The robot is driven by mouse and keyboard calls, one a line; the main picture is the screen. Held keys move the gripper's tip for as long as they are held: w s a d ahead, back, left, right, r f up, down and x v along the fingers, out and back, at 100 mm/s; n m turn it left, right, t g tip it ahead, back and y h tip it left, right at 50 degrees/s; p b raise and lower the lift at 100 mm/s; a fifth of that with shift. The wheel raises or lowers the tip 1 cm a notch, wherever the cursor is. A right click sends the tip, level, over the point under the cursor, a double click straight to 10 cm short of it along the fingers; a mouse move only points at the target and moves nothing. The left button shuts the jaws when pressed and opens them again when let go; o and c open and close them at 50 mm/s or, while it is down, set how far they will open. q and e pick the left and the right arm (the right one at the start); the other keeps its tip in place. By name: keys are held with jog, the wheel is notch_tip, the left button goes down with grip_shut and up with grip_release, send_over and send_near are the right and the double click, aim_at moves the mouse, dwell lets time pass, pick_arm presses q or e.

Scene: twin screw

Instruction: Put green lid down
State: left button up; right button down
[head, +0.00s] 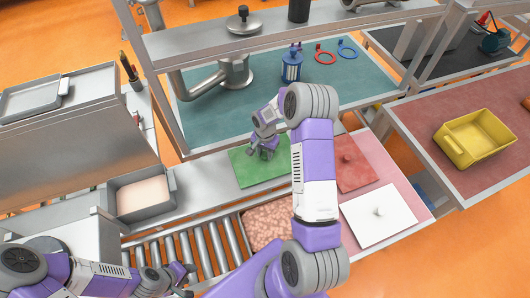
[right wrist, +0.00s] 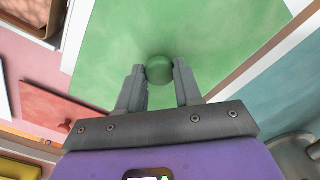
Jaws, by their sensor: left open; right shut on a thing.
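The green lid (head: 248,172) is a flat green board with a round knob (right wrist: 159,70). In the head view it is at the middle, on or just above the counter; I cannot tell which. My right gripper (head: 263,152) is over it, shut on the knob. In the right wrist view the fingers (right wrist: 159,88) flank the knob. My left gripper (head: 184,278) is at the lower left of the head view, open and empty. My right arm hides part of the counter.
A red lid (head: 358,172) and a white lid (head: 378,212) lie to the right. A bin of pinkish pieces (head: 266,228) is in front, beside a roller conveyor (head: 190,248). A grey tray (head: 142,194) stands left. A yellow bin (head: 474,142) is far right.

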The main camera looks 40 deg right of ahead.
aim_at(265, 154)
pick_arm(q)
jog(key=shift+f, duration=0.1)
pick_arm(e)
jog(key=c, duration=0.8)
grip_release()
jog(key=shift+f, duration=0.1)
jog(key=shift+o, duration=0.2)
pick_arm(q)
jog(key=shift+r, duration=0.2)
pick_arm(e)
jog(key=shift+r, duration=0.2)
pick_arm(q)
notch_tip(265, 154, up, 2)
jog(key=p, duration=0.2)
jog(key=shift+r+p, duration=0.1)
jog(key=shift+p, duration=0.25)
pick_arm(e)
notch_tip(265, 154, up, 5)
jog(key=shift+d+f, duration=0.1)
jog(key=shift+f, duration=0.1)
notch_tip(265, 154, up, 7)
jog(key=shift+r, duration=0.2)
jog(key=shift+f, duration=0.1)
